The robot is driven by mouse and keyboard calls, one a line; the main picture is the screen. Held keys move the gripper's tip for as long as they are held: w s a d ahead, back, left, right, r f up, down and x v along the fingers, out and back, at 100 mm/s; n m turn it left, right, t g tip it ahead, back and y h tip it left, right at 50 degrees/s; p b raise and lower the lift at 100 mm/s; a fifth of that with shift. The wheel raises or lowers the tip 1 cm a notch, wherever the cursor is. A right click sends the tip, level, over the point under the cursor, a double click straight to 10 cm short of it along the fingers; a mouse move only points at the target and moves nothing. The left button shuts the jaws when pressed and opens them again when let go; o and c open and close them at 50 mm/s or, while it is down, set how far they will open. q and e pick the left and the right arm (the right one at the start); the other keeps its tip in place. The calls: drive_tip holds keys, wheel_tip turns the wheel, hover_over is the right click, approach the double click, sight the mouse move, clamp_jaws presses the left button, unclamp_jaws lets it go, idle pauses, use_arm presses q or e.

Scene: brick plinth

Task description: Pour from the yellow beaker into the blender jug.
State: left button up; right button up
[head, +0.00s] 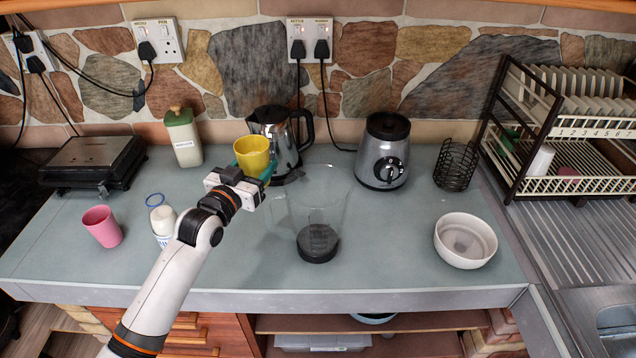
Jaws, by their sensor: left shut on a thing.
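The yellow beaker (253,153) is held above the counter, in front of the kettle, and looks roughly upright with a slight tilt. My left gripper (258,176) is shut on it, low on its side; the arm hides part of the grip. The blender jug (327,215) is clear, with a dark base (318,243), and stands on the counter to the right of and nearer than the beaker. The beaker and jug are apart. The beaker's contents cannot be made out. My right gripper does not show.
A steel kettle (279,135) stands behind the beaker. The blender base (384,152), a black wire holder (456,165) and a white bowl (466,241) are to the right. A pink cup (102,226) and a small white bottle (163,220) are left.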

sight(264, 161)
use_arm(q)
drive_tip(key=shift+w+d+f+m, duration=0.1)
drive_tip(key=shift+m, duration=0.2)
drive_tip(key=shift+d+f+m, duration=0.15)
drive_tip(key=shift+m, duration=0.25)
drive_tip(key=shift+s+d+m+b, duration=0.25)
drive_tip(key=shift+m+b, duration=0.15)
drive_tip(key=shift+m, duration=0.1)
drive_tip(key=shift+d+r+p, duration=0.1)
drive_tip(key=shift+r+p, duration=0.3)
drive_tip(key=shift+r, duration=0.15)
drive_tip(key=shift+d+r+m+p, duration=0.35)
drive_tip(key=shift+r+m+p, duration=0.15)
drive_tip(key=shift+r+m, duration=0.35)
drive_tip(key=shift+d+f+m, duration=0.1)
drive_tip(key=shift+m, duration=0.15)
drive_tip(key=shift+s+d, duration=0.15)
drive_tip(key=shift+d+r+m+g, duration=0.3)
drive_tip(key=shift+d+r+m, duration=0.15)
drive_tip(key=shift+m, duration=0.35)
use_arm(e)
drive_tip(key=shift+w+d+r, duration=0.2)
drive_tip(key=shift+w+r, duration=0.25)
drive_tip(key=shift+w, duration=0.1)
